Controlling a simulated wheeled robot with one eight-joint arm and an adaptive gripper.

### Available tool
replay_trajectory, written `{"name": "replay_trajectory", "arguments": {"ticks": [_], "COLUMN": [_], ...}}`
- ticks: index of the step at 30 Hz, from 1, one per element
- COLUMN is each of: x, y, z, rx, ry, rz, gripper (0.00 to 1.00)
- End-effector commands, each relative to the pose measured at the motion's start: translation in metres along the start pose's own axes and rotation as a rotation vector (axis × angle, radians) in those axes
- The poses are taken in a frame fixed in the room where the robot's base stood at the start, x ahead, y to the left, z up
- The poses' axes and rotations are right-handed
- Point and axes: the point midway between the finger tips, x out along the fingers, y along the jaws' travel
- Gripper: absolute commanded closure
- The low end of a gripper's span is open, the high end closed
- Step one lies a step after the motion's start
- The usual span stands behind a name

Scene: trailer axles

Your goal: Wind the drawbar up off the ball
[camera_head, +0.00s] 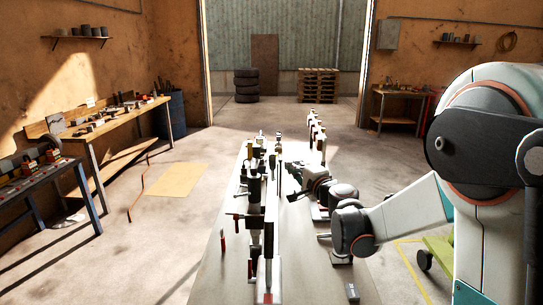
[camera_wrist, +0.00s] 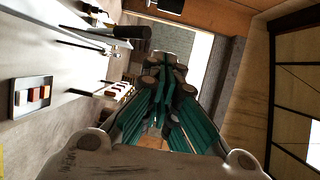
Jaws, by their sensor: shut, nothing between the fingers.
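Several upright post-and-handle assemblies (camera_head: 270,215) stand in a row along the grey bench; they look like jockey-wheel stands, with dark grips and side handles. I cannot tell the drawbar or the ball apart in this row. My gripper (camera_head: 291,168) is at the right side of the row, pointing left and away, close to the posts; contact cannot be told. In the wrist view my gripper (camera_wrist: 165,62) is shut and empty, with its teal links folded together. A black cylindrical grip (camera_wrist: 130,32) on a thin rod lies to its upper left, apart from the fingers.
The long grey bench (camera_head: 215,275) has bare surface at its near left. A small dark block (camera_head: 352,291) lies at its near right. A tray with coloured blocks (camera_wrist: 14,104) shows in the wrist view.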

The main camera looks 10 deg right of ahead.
Motion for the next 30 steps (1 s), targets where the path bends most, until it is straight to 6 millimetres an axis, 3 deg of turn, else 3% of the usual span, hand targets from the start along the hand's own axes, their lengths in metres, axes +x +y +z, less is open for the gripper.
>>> {"name": "replay_trajectory", "arguments": {"ticks": [7,20,24,30], "x": [0.022,0.104,0.117,0.127], "y": [-0.001,0.000,-0.001,-0.002], "z": [0.004,0.004,0.021,0.031], "rx": [0.024,0.020,0.021,0.019], "ry": [-0.010,-0.008,-0.010,-0.008], "rz": [-0.005,-0.005,-0.005,-0.005], "gripper": [1.00,1.00,1.00,1.00]}}
